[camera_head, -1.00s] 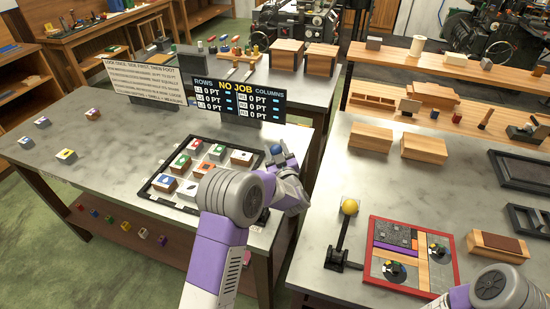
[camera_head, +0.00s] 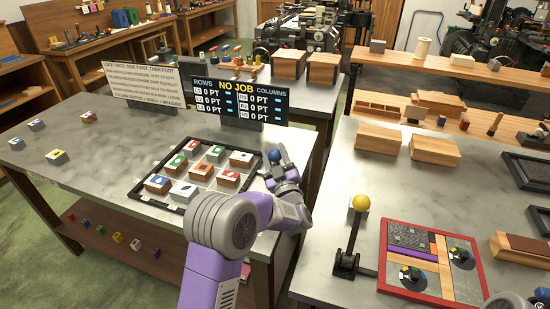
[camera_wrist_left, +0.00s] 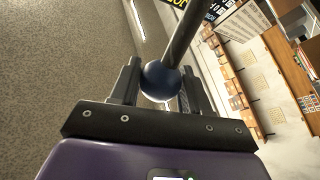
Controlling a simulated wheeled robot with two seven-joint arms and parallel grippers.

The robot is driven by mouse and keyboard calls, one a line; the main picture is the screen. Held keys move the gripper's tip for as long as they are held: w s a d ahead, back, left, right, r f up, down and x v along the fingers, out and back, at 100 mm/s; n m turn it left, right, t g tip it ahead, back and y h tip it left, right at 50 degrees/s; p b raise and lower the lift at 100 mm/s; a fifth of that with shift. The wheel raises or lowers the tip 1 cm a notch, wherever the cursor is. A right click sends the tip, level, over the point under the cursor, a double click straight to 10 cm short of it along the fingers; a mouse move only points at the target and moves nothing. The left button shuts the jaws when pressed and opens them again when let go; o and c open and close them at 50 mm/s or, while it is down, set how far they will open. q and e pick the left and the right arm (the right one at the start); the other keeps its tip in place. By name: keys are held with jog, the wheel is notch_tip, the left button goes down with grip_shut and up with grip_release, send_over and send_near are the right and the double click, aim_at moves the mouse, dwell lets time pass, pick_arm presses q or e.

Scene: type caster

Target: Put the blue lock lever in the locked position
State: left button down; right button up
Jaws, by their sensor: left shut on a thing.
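The blue lock lever shows as a dark blue ball knob (camera_head: 274,156) just right of the framed tray in the head view. In the left wrist view the ball (camera_wrist_left: 160,81) sits between the two fingers, with its dark rod (camera_wrist_left: 184,38) running up and right from it. My left gripper (camera_head: 279,168) is shut on this knob, and it also shows in the left wrist view (camera_wrist_left: 159,88). The lever's base is hidden behind my gripper and arm. Of my right arm only a part shows at the bottom right corner; its gripper is out of view.
A black-framed tray (camera_head: 145,196) with several coloured blocks lies left of my arm. The NO JOB board (camera_head: 240,98) stands behind it. A yellow-knobbed lever (camera_head: 359,202) and a red-framed panel (camera_head: 383,257) are on the right table.

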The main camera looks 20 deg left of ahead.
pick_arm(q)
jog(key=shift+f, duration=0.15)
jog(key=c, duration=0.9)
grip_release()
jog(key=shift+o, duration=1.4)
jog(key=shift+s, duration=0.1)
jog(key=shift+d, duration=0.1)
jog(key=s+d+p, duration=0.1)
jog(key=s+d, duration=0.8)
jog(key=s, duration=0.2)
jog(key=shift+s+d+f, duration=0.2)
jog(key=shift+f, duration=0.2)
